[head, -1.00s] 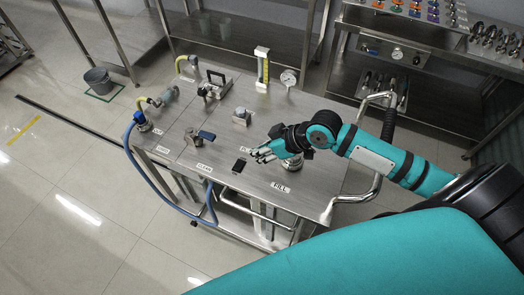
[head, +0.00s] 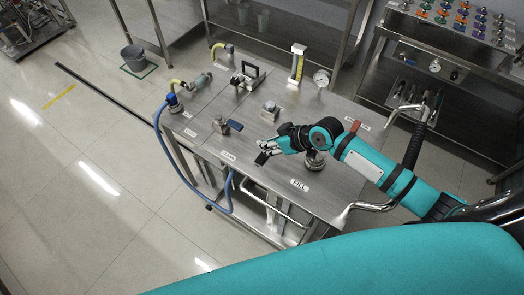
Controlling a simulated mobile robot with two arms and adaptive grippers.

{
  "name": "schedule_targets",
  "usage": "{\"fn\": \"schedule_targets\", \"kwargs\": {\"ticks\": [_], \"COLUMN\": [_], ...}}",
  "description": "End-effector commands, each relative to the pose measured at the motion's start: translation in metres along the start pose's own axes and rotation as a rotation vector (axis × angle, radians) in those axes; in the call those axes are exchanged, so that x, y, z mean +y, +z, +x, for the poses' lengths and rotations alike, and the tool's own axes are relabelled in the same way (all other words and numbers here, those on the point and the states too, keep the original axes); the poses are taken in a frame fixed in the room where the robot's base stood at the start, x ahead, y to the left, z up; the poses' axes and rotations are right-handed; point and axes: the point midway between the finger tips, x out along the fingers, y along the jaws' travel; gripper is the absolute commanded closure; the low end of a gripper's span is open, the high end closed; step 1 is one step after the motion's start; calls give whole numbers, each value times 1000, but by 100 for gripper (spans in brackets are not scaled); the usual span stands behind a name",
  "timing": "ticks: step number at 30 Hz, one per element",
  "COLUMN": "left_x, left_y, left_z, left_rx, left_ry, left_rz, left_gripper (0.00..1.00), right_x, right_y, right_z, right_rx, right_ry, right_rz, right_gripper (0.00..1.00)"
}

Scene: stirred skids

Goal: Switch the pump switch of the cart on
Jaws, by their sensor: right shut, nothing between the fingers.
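The cart (head: 330,200) is a steel skid with a flat top carrying valves, gauges and labels. A small black switch (head: 262,158) sits on its top, left of the FILL label. I take it to be the pump switch, but its label is covered by my gripper. My right gripper (head: 266,148) is shut and empty, with its fingertips right at the switch's far edge. I cannot tell whether they touch it, nor which way the switch is tipped. My left gripper is not in view.
A blue-handled valve (head: 235,125) and a metal block (head: 270,110) stand behind my gripper. A round fitting (head: 315,160) and a red handle (head: 354,126) are near my forearm. A push handle (head: 408,110) rises at the right. A blue hose (head: 172,160) hangs at the left.

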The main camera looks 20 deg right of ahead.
Motion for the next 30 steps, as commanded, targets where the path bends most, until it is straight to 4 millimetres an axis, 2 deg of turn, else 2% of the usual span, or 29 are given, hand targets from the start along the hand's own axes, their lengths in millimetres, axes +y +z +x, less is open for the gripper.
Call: {"fn": "schedule_targets", "kwargs": {"ticks": [3,9,23,28,30], "left_x": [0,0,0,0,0], "left_y": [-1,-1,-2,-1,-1], "left_z": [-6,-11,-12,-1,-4], "left_rx": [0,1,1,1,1], "left_ry": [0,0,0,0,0], "left_rz": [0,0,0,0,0], "left_gripper": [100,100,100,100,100], "right_x": [-1,0,0,-2,-2], "right_y": [-2,21,29,37,34], "right_z": [24,42,49,57,55], "right_rx": [0,-2,0,-2,-2], "right_ry": [-1,0,1,0,1], "right_rz": [2,2,-1,-2,-2], "right_gripper": [100,100,100,100,100]}}
